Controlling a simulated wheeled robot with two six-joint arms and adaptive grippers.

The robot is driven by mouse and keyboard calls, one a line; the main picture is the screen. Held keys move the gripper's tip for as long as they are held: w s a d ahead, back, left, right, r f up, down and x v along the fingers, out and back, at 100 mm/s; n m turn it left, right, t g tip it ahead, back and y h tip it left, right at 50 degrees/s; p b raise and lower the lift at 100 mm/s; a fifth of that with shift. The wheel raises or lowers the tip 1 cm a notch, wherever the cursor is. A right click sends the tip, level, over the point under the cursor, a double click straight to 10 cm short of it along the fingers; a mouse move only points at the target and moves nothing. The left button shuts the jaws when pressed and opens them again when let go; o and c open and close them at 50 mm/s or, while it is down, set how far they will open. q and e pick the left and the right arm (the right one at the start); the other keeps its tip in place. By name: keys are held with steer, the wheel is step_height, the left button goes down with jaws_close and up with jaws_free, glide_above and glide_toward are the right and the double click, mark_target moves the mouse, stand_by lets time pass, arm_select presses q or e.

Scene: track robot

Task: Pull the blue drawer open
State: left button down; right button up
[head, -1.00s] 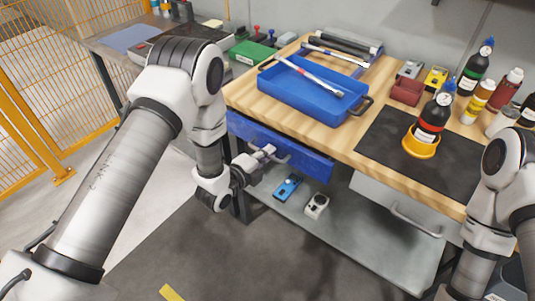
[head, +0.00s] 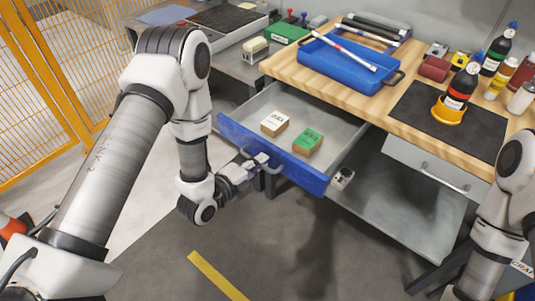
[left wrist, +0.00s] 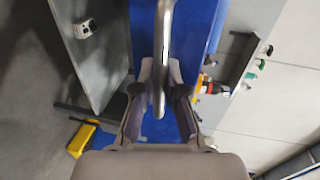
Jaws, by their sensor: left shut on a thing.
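The blue drawer (head: 232,134) is pulled out from under the wooden workbench, and its grey inside shows in the head view. Two small boxes lie in it, one with a white top (head: 275,122) and one with a green top (head: 308,141). My left gripper (head: 259,163) is shut on the drawer's metal handle (head: 272,168). In the left wrist view the handle (left wrist: 162,45) runs between the two fingers (left wrist: 160,95), in front of the blue drawer face (left wrist: 200,30). My right arm shows at the right edge of the head view, but its gripper is out of view.
A blue tray (head: 335,78) with a light rod across it stands on the bench above the drawer. Bottles stand on the bench at the right. A grey drawer (head: 400,152) is closed at the right. A lower shelf (head: 400,215) shows below. Floor in front is clear.

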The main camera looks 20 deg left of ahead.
arm_select(q)
steer(key=shift+s+a, duration=0.2)
steer(key=shift+s, duration=0.3)
steer(key=c, duration=1.5)
jaws_free()
steer(key=v, duration=0.7)
steer(key=shift+s, duration=0.2)
steer(key=shift+a, duration=0.1)
